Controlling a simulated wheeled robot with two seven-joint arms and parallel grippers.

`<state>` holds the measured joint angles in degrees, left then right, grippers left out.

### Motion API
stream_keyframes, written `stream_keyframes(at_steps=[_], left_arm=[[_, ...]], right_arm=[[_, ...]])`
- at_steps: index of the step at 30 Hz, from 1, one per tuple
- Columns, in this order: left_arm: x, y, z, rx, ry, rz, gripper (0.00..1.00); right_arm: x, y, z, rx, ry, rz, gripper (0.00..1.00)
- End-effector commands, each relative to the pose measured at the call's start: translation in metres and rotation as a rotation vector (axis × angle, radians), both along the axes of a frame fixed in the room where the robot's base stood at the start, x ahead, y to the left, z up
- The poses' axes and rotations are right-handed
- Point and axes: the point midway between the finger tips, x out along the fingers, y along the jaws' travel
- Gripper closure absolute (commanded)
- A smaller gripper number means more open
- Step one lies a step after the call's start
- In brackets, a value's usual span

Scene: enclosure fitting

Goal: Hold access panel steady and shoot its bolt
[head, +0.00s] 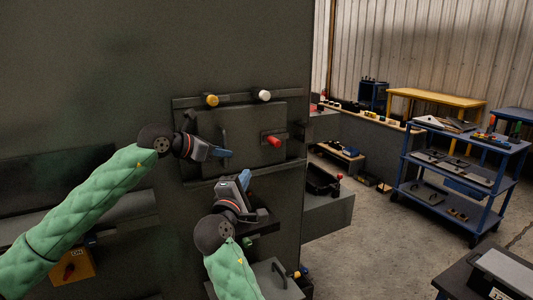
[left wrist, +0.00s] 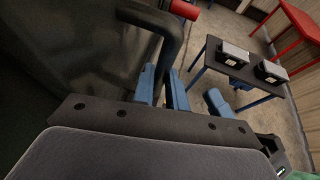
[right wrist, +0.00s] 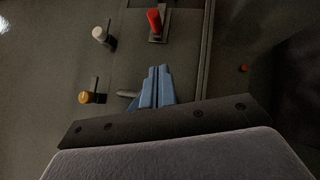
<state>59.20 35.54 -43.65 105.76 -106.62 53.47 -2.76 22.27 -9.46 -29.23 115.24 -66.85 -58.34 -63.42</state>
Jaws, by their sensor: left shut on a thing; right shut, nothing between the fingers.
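The access panel (head: 245,122) is a dark, flat square plate set upright in the dark enclosure wall. Its bolt has a red knob (head: 273,141) at the panel's right side; the red knob also shows in the right wrist view (right wrist: 154,20). My left gripper (head: 222,152) is shut on the dark bar handle (left wrist: 174,40) at the panel's left side. My right gripper (head: 244,178) is shut and empty, just below the panel and left of the red knob, apart from it. Its closed blue fingertips (right wrist: 157,75) show in the right wrist view.
A yellow knob (head: 211,100) and a white knob (head: 263,95) sit along the panel's top edge. Below are a dark ledge (head: 262,222) and a yellow switch box (head: 73,268). A blue cart (head: 462,165) and a yellow table (head: 437,97) stand farther right. Floor between is open.

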Motion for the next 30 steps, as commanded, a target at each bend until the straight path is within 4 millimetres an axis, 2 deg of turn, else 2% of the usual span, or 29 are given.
stream_keyframes(at_steps=[5,8,22,30], left_arm=[[0.001,0.001,0.001,0.0,-0.002,0.003,1.0],[0.001,0.001,0.001,0.0,-0.002,0.003,1.0],[0.001,0.001,0.001,0.0,-0.002,0.003,1.0],[0.001,0.001,0.001,-0.001,-0.002,0.003,1.0]], right_arm=[[0.008,-0.003,0.002,-0.001,-0.001,0.0,1.0],[0.019,-0.007,0.005,-0.001,-0.001,0.0,1.0],[0.093,-0.037,0.023,-0.002,0.0,-0.001,1.0],[0.102,-0.066,0.032,-0.001,0.0,0.0,1.0]])
